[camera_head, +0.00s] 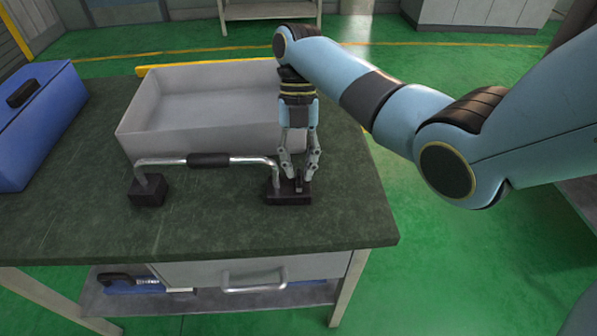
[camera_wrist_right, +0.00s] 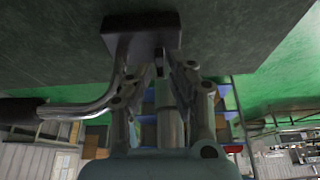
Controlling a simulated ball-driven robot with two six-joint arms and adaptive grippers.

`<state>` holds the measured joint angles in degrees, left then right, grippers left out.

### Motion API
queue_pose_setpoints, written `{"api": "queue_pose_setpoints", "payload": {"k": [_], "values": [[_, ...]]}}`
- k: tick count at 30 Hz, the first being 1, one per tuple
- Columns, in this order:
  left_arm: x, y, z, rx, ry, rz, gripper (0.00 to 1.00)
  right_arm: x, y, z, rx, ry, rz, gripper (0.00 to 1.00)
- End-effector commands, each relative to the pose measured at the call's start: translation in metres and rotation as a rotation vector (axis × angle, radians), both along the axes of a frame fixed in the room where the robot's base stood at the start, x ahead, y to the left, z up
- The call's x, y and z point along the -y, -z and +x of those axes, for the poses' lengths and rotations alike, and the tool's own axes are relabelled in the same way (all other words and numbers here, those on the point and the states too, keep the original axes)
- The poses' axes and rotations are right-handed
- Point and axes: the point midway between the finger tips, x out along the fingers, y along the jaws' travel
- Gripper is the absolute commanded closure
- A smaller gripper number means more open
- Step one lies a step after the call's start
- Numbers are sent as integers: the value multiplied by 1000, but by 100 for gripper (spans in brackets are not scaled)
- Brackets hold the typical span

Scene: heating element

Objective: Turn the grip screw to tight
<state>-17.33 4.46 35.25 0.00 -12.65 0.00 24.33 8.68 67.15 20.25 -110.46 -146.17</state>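The grip screw (camera_head: 299,186) is a small dark upright piece on the right black foot (camera_head: 275,193) of a metal bar handle. It also shows in the right wrist view (camera_wrist_right: 159,56), standing out from the dark block (camera_wrist_right: 142,32). My right gripper (camera_head: 298,176) points down over that foot, with its fingertips around the screw's top. In the right wrist view its fingers (camera_wrist_right: 156,72) are apart, one each side of the screw, and gaps seem to show between them. I cannot tell how tight the screw is. My left gripper is out of view.
The bent metal bar (camera_head: 245,161) with a black grip runs to a left black foot (camera_head: 147,189). A grey open tray (camera_head: 150,140) stands behind it, close to my right gripper. A blue toolbox (camera_head: 40,125) is at the left. The table's front (camera_head: 230,235) is clear.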

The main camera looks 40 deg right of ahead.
Motion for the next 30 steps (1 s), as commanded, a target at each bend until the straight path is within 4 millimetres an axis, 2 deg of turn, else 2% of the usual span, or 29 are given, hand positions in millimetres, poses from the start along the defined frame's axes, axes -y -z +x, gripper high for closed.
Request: {"api": "queue_pose_setpoints", "payload": {"k": [4, 12, 13, 17, 30], "values": [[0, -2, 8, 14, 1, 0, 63, -3, 10, -3, 1, 0, -1, 81], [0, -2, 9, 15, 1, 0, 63, -3, 12, -4, 1, 0, -1, 81], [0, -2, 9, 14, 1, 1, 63, -3, 12, -4, 1, 0, -1, 82], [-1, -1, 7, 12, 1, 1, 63, -3, 12, -4, 1, 0, -1, 99], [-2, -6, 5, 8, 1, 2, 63, -3, 11, -4, 0, 28, -1, 100]]}}
